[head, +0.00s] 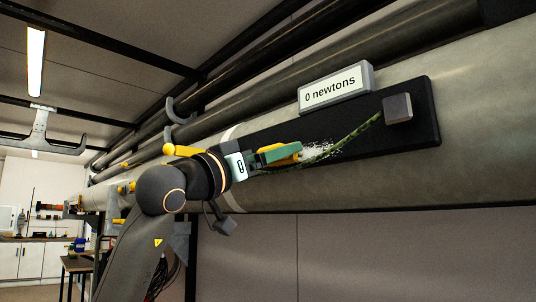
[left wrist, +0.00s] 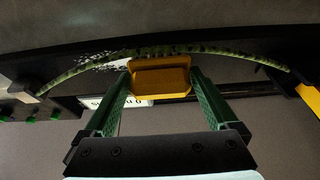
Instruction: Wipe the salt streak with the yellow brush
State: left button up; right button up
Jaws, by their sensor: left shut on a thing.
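The yellow brush (head: 283,154) is held between the green fingers of my left gripper (head: 277,155). In the left wrist view the brush (left wrist: 160,78) is a yellow block between both fingers of the gripper (left wrist: 160,88). The salt streak (head: 320,150) is a patch of white specks on the dark panel (head: 425,110), just right of the brush in the head view. Part of the streak (left wrist: 93,57) shows left of the brush in the left wrist view. I cannot tell whether the brush touches the surface. My right gripper is in neither view.
A mottled green strap (head: 350,138) curves past the streak up to a grey block (head: 397,108). A sign reading "0 newtons" (head: 335,88) stands above the panel. The panel lies along a large grey spar (head: 490,90). A workbench (head: 40,240) is far left.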

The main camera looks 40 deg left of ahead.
pick_arm(q)
jog(key=shift+s+d, duration=0.2)
jog(key=shift+d, duration=2.55)
jog(key=shift+s+d, duration=0.2)
jog(key=shift+d, duration=2.55)
jog(key=s, duration=0.6)
jog(key=shift+a, duration=0.3)
jog(key=shift+s, duration=0.1)
jog(key=s, duration=0.2)
jog(key=shift+s+a, duration=0.1)
jog(key=shift+s, duration=0.3)
jog(key=w, duration=0.7)
jog(key=shift+d, duration=0.25)
